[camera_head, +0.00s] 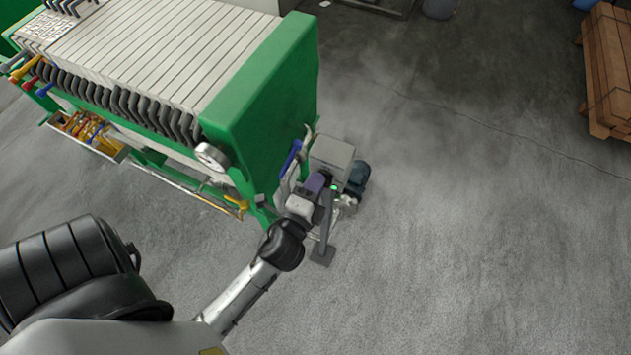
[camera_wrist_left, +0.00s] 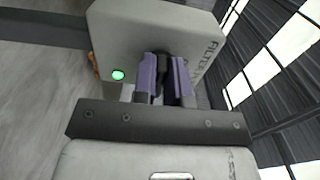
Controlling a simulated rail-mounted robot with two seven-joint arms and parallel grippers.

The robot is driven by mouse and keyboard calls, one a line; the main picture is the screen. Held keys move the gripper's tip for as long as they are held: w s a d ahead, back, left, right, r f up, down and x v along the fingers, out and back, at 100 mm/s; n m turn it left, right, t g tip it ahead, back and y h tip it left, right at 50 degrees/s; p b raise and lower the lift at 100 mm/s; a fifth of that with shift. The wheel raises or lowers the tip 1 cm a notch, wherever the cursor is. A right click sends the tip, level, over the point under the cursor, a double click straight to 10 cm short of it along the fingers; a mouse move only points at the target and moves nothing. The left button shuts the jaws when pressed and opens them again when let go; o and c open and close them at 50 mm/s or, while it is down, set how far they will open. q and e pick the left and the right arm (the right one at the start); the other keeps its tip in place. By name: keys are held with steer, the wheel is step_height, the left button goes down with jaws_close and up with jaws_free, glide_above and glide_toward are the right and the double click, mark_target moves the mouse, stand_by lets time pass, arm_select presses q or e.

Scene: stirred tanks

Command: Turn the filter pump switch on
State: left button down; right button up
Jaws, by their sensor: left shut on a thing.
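The grey filter pump box (camera_head: 332,153) stands at the near right end of the green filter press. In the left wrist view, the box (camera_wrist_left: 125,30) fills the upper middle, with part of its lettering visible on the right. A green lamp (camera_wrist_left: 118,75) is lit on its face, left of my fingers. My left gripper (camera_head: 317,182) is at the box face. Its purple fingers (camera_wrist_left: 166,75) are shut on the dark switch (camera_wrist_left: 159,62), which is mostly hidden between them; its exact angle is hard to tell. My right gripper is in neither view.
The green filter press (camera_head: 275,95) with its white plates takes up the upper left. A dark blue motor (camera_head: 357,177) sits just right of the box. A wooden crate (camera_head: 608,65) stands at the far upper right. The concrete floor on the right is clear.

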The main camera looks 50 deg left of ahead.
arm_select(q)
steer(key=c, duration=1.2)
jaws_free()
steer(key=shift+o, duration=0.2)
